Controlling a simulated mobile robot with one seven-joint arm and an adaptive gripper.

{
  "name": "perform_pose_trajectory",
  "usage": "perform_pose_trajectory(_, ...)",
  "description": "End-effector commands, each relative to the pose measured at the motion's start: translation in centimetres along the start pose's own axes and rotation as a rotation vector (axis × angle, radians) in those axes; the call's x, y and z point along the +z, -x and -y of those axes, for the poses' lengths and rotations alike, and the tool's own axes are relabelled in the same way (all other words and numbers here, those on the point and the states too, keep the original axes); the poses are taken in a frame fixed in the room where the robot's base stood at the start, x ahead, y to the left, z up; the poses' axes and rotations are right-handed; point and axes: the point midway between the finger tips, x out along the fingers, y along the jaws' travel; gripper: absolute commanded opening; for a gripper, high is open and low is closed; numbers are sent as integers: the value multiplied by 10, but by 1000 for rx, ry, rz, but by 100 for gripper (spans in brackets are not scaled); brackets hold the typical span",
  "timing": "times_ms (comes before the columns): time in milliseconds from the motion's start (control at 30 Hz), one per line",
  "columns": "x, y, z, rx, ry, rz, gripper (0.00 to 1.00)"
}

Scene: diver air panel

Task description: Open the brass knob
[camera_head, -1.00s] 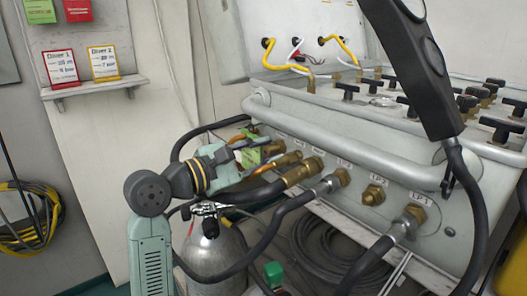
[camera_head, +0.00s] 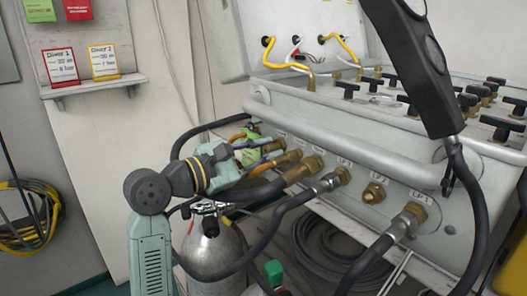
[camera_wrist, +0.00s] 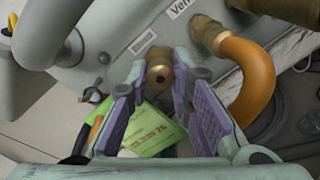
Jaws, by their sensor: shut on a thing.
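The brass knob (camera_wrist: 158,74), a small brass fitting with a dark and reddish centre, sits low on the grey panel in the wrist view. My gripper (camera_wrist: 160,73) has its two purple-padded fingers on either side of the knob, with the tips closed on it. In the head view my gripper (camera_head: 262,152) reaches the left end of the panel front (camera_head: 400,165), and its fingers largely hide the knob there. A green paper tag (camera_wrist: 150,132) hangs below the knob, between and behind the fingers.
An orange hose (camera_wrist: 252,75) curves from a brass fitting close to the right finger. Several black hoses leave the panel's front fittings. A grey gas cylinder (camera_head: 212,262) stands below my gripper. A black handset (camera_head: 415,70) hangs in front of the panel at right.

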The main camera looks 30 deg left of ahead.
Motion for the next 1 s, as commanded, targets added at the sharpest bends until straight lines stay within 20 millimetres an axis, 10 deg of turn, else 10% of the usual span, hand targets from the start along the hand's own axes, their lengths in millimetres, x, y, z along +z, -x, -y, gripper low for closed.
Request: perform_pose_trajectory(1000, 2, 0, 1, 12, 866, 15, 0)
